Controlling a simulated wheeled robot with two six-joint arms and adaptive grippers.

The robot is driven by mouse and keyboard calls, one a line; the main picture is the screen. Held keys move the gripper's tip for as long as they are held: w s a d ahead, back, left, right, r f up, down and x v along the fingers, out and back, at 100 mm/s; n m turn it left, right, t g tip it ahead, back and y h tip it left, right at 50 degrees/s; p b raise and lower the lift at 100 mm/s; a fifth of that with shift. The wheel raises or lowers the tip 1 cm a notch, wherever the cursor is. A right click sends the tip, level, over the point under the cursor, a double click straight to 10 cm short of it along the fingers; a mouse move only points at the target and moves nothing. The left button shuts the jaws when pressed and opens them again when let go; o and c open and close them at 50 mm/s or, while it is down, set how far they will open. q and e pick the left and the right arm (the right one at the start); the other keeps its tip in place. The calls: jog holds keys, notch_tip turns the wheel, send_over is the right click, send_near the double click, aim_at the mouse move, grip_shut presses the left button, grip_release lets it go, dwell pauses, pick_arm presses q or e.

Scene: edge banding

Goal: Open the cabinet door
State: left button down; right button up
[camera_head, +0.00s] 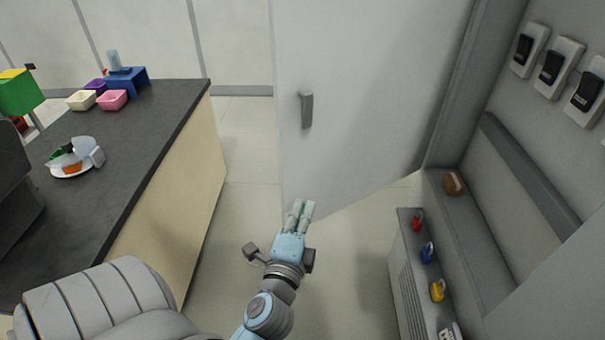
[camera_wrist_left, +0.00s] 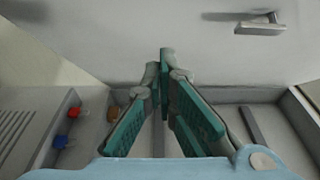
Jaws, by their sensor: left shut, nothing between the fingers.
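The cabinet door (camera_head: 365,80) is a large pale grey panel. It stands swung out from the cabinet (camera_head: 480,225), whose inside shows at the right. Its grey bar handle (camera_head: 307,110) is near the free left edge; it also shows at the top right of the left wrist view (camera_wrist_left: 260,27). My left gripper (camera_head: 303,207) is shut and empty by the door's lower free corner, below the handle and not on it. In the left wrist view its fingers (camera_wrist_left: 164,62) converge in front of the door face; I cannot tell if they touch it. My right gripper is not in view.
Red, blue and yellow padlock-like items (camera_head: 427,252) sit on a low unit at the right. Floor between (camera_head: 250,200) is clear.

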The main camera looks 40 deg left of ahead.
pick_arm(q)
send_near(308, 160)
jog(key=w+d, duration=0.2)
jog(key=a, duration=0.1)
jog(key=w+a+p, duration=0.1)
jog(key=w+a, duration=0.1)
jog(key=a, duration=0.1)
jog(key=shift+a, duration=0.1)
jog(key=shift+w, duration=0.1)
